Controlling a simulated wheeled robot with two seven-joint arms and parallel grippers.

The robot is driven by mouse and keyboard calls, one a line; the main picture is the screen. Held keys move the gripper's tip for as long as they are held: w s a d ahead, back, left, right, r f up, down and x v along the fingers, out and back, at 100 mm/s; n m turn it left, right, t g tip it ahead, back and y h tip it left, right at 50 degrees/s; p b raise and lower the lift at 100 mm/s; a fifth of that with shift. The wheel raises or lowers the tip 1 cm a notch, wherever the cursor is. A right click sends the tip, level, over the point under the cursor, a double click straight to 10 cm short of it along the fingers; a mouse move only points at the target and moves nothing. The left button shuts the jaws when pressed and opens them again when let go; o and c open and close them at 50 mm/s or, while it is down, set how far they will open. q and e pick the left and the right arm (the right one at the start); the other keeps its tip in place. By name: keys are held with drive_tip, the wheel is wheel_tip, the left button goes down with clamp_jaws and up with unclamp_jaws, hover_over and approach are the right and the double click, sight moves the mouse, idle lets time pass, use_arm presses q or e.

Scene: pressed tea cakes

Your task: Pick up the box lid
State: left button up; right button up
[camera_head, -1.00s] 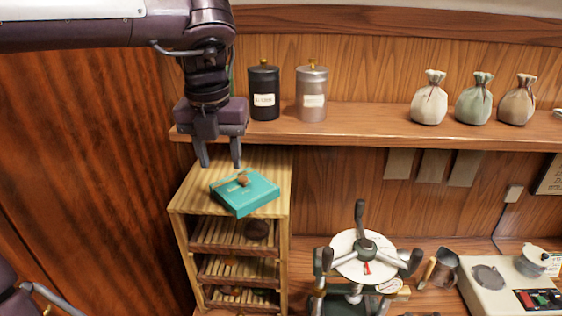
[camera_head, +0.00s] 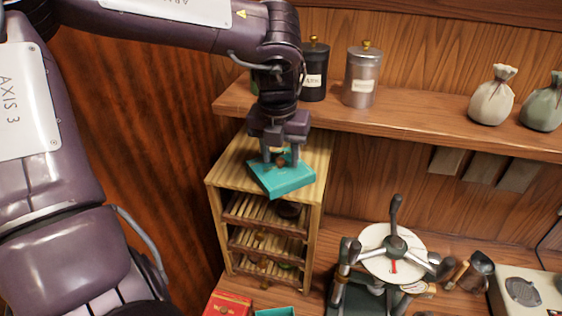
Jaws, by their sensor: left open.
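The teal box lid (camera_head: 290,183) lies on top of the slatted wooden rack, with a small brown knob (camera_head: 281,160) on it. My left gripper (camera_head: 281,159) points down over the lid, its two fingers apart, one on each side of the knob. I cannot tell whether the fingers touch the knob or the lid. The lid rests on the rack and overhangs its front edge slightly. A teal open-topped box (camera_head: 274,311) shows in part at the bottom edge. My right gripper is out of view.
The wooden rack (camera_head: 320,172) has slatted shelves holding dark cakes. A shelf with a black canister (camera_head: 314,85), a silver canister (camera_head: 361,88) and cloth bags runs behind. A press (camera_head: 393,256) stands right of the rack. A red box (camera_head: 231,303) sits at the bottom.

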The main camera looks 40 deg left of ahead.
use_arm(q)
drive_tip(key=shift+f, duration=0.15)
drive_tip(key=shift+s, duration=0.15)
drive_tip(key=c, duration=0.3)
clamp_jaws()
